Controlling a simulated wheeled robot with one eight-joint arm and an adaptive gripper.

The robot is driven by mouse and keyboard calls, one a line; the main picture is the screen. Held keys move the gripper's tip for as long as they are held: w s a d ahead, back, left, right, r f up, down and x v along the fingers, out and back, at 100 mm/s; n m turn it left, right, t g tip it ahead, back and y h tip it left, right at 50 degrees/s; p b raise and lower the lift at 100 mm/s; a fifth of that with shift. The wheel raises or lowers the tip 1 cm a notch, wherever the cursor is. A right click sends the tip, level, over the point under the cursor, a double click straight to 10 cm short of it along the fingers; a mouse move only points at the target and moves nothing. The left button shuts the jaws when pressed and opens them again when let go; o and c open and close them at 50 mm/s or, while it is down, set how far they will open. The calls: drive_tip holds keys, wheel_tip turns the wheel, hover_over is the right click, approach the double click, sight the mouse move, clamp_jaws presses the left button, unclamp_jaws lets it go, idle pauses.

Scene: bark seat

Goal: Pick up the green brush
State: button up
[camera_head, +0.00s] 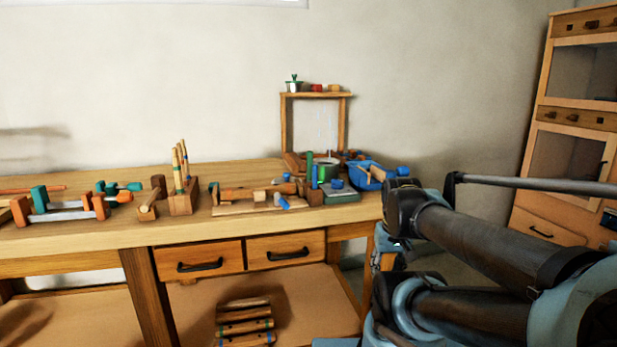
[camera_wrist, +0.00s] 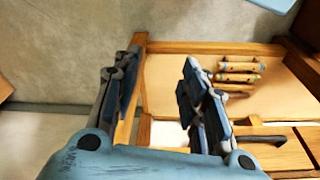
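I cannot pick out the green brush for certain. An upright green handle-like piece (camera_head: 310,168) stands among the small items toward the right end of the workbench in the head view. Green-ended tools (camera_head: 122,188) lie farther left on the bench. My gripper (camera_wrist: 158,66) is open in the wrist view, its two fingers well apart with nothing between them. It is beside the bench's wooden frame, facing the lower shelf, and no green item shows near it. In the head view my arm hides most of the gripper.
The workbench (camera_head: 190,234) has two drawers and a lower shelf holding several striped wooden rods (camera_head: 245,328). A blue bin (camera_head: 366,178) sits at its right end. A small wooden rack (camera_head: 316,95) stands at the back. A tall cabinet (camera_head: 566,130) is at the right.

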drive_tip(key=w+a+r+n, duration=0.3)
drive_tip(key=w+r+n, duration=0.3)
drive_tip(key=r, duration=0.5)
wheel_tip(320, 180, up, 24)
drive_tip(key=n+g, duration=0.2)
drive_tip(key=n, duration=1.3)
hover_over(311, 179)
drive_tip(key=w, duration=0.1)
drive_tip(key=shift+w+a+r, duration=0.1)
drive_tip(key=shift+w+a, duration=0.1)
drive_tip(key=shift+a, duration=0.15)
wheel_tip(311, 179, down, 11)
drive_tip(key=shift+f, duration=0.15)
drive_tip(key=shift+s+d+f, duration=0.15)
drive_tip(key=shift+f, duration=1.3)
drive_tip(key=shift+s+d+f, duration=0.1)
drive_tip(key=shift+d+f, duration=0.05)
drive_tip(key=shift+f, duration=1.3)
clamp_jaws()
